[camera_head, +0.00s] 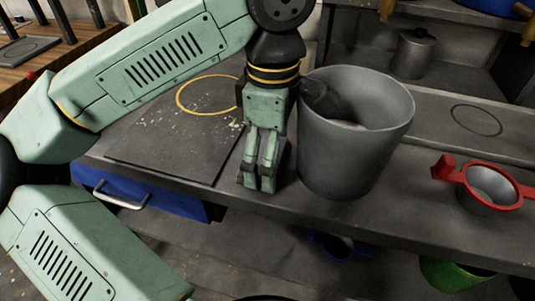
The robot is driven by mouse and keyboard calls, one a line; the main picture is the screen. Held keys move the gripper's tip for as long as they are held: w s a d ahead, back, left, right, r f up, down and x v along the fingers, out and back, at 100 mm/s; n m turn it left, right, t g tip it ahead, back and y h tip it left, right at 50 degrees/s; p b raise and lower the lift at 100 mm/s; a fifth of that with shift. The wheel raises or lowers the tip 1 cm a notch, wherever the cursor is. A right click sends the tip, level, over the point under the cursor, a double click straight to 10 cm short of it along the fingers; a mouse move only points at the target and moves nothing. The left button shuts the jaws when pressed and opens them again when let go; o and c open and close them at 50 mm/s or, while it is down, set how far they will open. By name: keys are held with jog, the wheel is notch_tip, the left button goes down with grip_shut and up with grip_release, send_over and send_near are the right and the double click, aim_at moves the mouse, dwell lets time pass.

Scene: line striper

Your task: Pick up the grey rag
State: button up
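I cannot make out a grey rag anywhere in this view.
A dark board (160,150) with a yellow ring and pale crumbs lies left of my gripper. A red-handled cup (490,187) sits at the right. A lidded pot (412,52) stands behind. A blue drawer (140,195) and a green container (452,274) are below.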

notch_tip(320, 180, up, 18)
jog(key=p, duration=0.3)
dwell(0.3)
jog(key=o, duration=0.4)
jog(key=c, duration=0.4)
